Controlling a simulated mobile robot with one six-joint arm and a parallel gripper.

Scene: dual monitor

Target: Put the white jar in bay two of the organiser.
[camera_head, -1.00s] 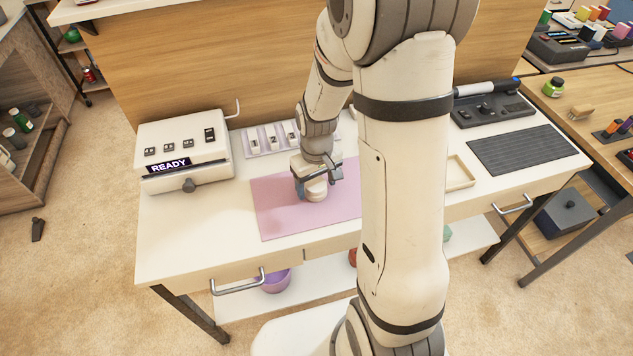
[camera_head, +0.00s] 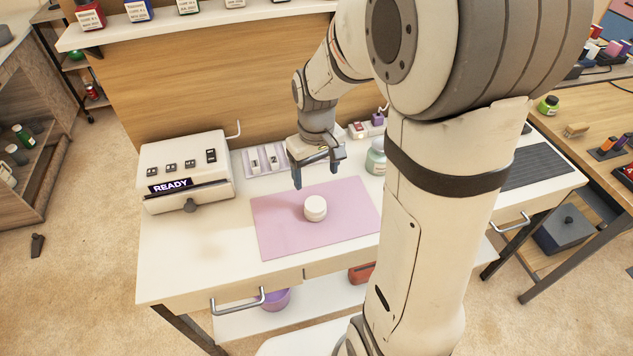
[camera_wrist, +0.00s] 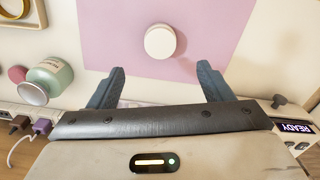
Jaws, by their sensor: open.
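The white jar (camera_head: 315,208) stands upright on the pink mat (camera_head: 278,233) on the desk. It also shows in the wrist view (camera_wrist: 160,42), beyond my fingertips and apart from them. My gripper (camera_head: 315,182) is open and empty, raised above the back of the mat, behind the jar. Its two fingers also show in the wrist view (camera_wrist: 160,78). The organiser (camera_head: 252,163) with its white bays lies at the back of the desk, left of my gripper.
A white device with a READY display (camera_head: 185,170) stands left of the organiser. A pale green jar (camera_head: 376,158) stands right of my gripper, near a purple plug (camera_head: 378,119). A dark ribbed mat (camera_head: 540,160) lies at the right. The desk's left front is clear.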

